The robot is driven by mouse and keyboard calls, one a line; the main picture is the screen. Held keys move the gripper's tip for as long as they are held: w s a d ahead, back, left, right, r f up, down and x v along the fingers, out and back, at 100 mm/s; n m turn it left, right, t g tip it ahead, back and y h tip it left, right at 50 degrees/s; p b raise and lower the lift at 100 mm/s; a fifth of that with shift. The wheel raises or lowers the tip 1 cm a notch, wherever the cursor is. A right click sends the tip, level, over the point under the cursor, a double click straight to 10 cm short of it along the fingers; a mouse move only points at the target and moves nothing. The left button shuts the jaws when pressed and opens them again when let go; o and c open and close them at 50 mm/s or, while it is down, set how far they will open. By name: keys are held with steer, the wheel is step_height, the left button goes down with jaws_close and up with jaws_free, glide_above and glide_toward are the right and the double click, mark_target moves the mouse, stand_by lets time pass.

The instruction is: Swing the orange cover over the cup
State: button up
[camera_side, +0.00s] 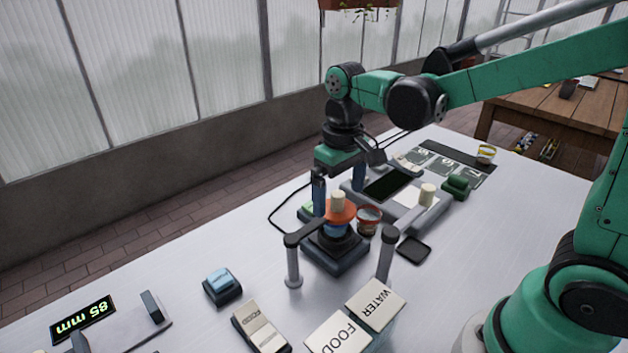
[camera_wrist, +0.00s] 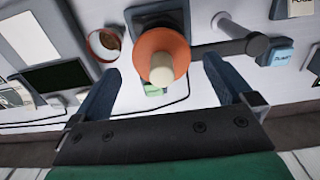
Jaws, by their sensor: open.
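The orange cover (camera_side: 347,211) is a round disc with a cream knob (camera_side: 338,197). It sits above a blue part on a dark square base (camera_side: 335,255). In the wrist view the orange cover (camera_wrist: 150,42) and cream knob (camera_wrist: 162,72) are at the centre. A small red-and-white cup (camera_side: 368,220) stands beside the cover, on its right; in the wrist view the cup (camera_wrist: 104,43) is left of the cover, its opening uncovered. My gripper (camera_side: 338,203) is open, its blue fingers on either side of the knob; the wrist view shows the gripper (camera_wrist: 163,66) with gaps to the knob.
A panel with a dark screen (camera_side: 388,184) lies behind. FOOD and WATER blocks (camera_side: 375,303) are at the front. The white table (camera_side: 470,235) is clear at the right.

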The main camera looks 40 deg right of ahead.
steer(key=shift+r, duration=0.1)
steer(key=shift+r, duration=3.4)
steer(key=s+f+t, duration=0.4)
steer(key=t, duration=0.3)
steer(key=shift+s, duration=0.3)
